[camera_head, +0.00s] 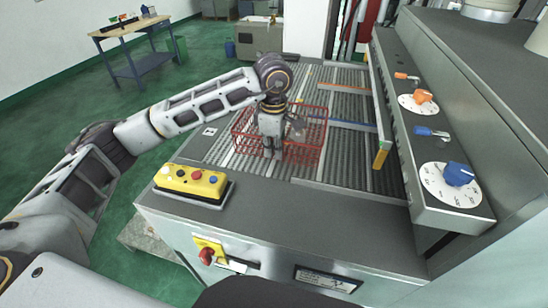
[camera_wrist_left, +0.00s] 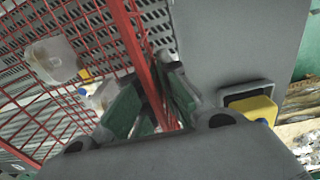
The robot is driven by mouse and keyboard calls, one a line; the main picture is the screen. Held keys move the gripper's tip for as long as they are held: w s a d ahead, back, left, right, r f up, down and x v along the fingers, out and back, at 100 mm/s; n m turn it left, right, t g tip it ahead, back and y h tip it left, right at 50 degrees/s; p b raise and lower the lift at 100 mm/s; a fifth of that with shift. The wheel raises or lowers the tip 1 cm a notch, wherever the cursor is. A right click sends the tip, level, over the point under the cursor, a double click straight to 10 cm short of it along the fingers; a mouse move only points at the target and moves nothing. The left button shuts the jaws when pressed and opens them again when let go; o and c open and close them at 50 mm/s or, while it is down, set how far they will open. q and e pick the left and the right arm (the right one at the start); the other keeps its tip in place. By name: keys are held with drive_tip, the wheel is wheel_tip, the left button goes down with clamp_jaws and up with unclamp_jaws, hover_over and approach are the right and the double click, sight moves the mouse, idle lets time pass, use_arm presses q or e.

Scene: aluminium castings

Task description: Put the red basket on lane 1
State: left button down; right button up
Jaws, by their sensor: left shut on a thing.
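The red basket (camera_head: 306,136) is a wire-mesh basket over the grey slotted lanes (camera_head: 344,182) of the machine top. My left gripper (camera_head: 272,152) is at the basket's near wall. In the left wrist view, its green-padded fingers (camera_wrist_left: 158,105) are shut on the red rim bar of the basket (camera_wrist_left: 125,32). I cannot tell whether the basket rests on the lanes or hangs just above them. Lane numbers are not readable. My right gripper is not in view.
An orange divider (camera_head: 343,88) and a blue divider (camera_head: 350,126) cross the lanes. A control panel with knobs (camera_head: 440,140) borders the right side. A yellow button box (camera_head: 190,181) sits at the near left corner. A blue workbench (camera_head: 130,40) stands far left.

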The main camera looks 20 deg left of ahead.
sight(274, 161)
use_arm(q)
drive_tip(key=shift+f+p, duration=0.45)
drive_tip(key=shift+f, duration=1.5)
drive_tip(key=c, duration=1.6)
unclamp_jaws()
drive_tip(key=shift+c, duration=0.2)
drive_tip(key=shift+r, duration=0.8)
wheel_tip(274, 161, up, 11)
drive_tip(key=b, duration=0.2)
drive_tip(key=shift+s+f+b, duration=0.2)
drive_tip(key=shift+b, duration=0.2)
